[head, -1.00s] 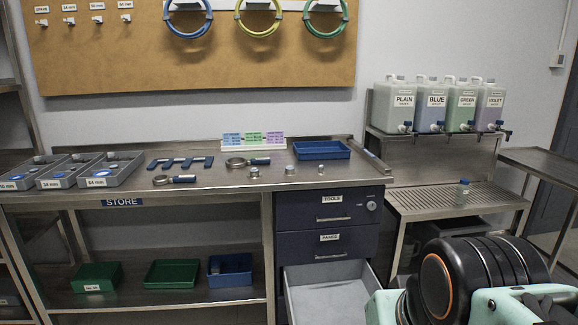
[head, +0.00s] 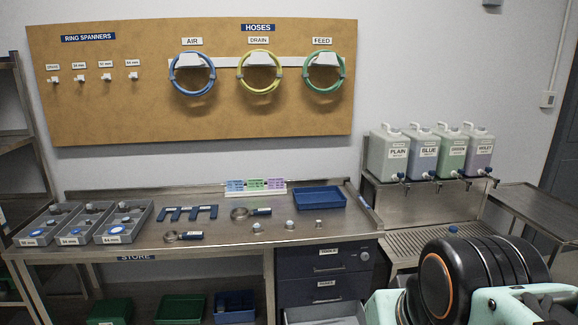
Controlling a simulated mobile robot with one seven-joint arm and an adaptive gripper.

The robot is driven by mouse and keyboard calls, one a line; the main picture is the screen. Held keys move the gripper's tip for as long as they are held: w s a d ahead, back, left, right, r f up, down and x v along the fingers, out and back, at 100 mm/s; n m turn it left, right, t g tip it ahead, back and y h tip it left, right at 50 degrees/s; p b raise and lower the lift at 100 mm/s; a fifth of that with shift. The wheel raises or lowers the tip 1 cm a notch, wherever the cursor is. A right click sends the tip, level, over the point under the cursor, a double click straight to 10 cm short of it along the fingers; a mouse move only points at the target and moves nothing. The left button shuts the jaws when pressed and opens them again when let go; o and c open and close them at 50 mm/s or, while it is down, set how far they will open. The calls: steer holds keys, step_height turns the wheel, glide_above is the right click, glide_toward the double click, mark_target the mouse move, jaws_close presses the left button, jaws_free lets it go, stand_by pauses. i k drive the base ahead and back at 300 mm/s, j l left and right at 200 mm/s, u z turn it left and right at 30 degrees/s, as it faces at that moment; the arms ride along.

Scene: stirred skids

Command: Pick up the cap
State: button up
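No part is labelled as a cap. Several small metal pieces sit apart on the steel bench: one on the left (head: 257,228), one in the middle (head: 289,225) and one on the right (head: 319,223). They are too small to tell which is a cap. A small blue bottle top (head: 453,229) shows at the grated stand on the right, with the bottle below it hidden by my arm. My arm fills the lower right corner. My gripper's fingers are not in view, and nothing held is visible.
Grey sorting trays (head: 124,222) stand at the bench's left end. A blue tray (head: 319,198) lies at the back right, and ring spanners (head: 184,237) lie between. An open drawer (head: 325,315) juts out below the bench. Labelled jugs (head: 397,155) stand on the right.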

mark_target(256, 229)
steer(key=i+j+u, duration=0.2)
steer(key=j+u, duration=0.2)
steer(key=i+j+u, duration=0.25)
steer(key=u, duration=0.15)
steer(key=i+j+u, duration=0.3)
steer(key=i, duration=0.15)
steer(key=i+j+u, duration=0.25)
steer(key=i, duration=0.2)
steer(key=i+z, duration=0.2)
steer(key=z, duration=0.15)
steer(key=i+z, duration=0.45)
steer(key=z, duration=0.25)
steer(key=i+z, duration=0.15)
steer(key=z, duration=0.25)
steer(key=i+z, duration=0.2)
steer(key=z, duration=0.15)
steer(key=i+z, duration=0.15)
steer(key=z, duration=0.25)
steer(key=i+j+z, duration=0.1)
steer(key=i+z, duration=0.3)
steer(key=k, duration=0.05)
